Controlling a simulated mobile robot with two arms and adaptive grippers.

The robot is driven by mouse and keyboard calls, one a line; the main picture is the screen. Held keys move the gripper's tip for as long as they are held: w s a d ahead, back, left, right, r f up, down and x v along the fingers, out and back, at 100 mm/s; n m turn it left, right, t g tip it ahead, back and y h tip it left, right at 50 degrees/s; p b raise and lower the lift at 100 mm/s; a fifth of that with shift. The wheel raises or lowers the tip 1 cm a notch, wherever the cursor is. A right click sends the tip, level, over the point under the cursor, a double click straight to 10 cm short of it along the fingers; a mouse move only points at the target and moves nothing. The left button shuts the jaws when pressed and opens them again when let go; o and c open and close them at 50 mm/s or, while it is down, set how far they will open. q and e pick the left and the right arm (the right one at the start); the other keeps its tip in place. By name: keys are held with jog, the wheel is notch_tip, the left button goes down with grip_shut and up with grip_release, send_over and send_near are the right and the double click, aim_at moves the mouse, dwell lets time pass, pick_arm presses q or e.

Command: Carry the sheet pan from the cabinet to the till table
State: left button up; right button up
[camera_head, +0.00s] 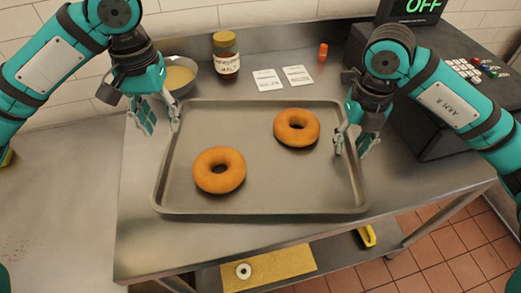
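The sheet pan (260,211) lies flat on the steel table (141,235) that also bears the till (455,110). Two brown bagels rest on it: one (219,170) left of centre near the front, one (296,127) to the right further back. My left gripper (159,116) is at the pan's left rim near the back, with its fingers apart. My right gripper (354,143) is at the right rim, its fingers apart, one over the pan's inside and one outside. Neither gripper visibly clamps the rim; exact contact is hard to tell.
The till's display reads OFF. Below are a lower shelf with a yellow mat (275,268) and a tiled floor (440,255).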

pick_arm(q)
notch_tip(320, 180, up, 5)
jog(key=shift+f, duration=0.1)
pick_arm(e)
notch_tip(320, 180, up, 12)
dwell(0.5)
jog(key=shift+r, duration=0.1)
dwell(0.4)
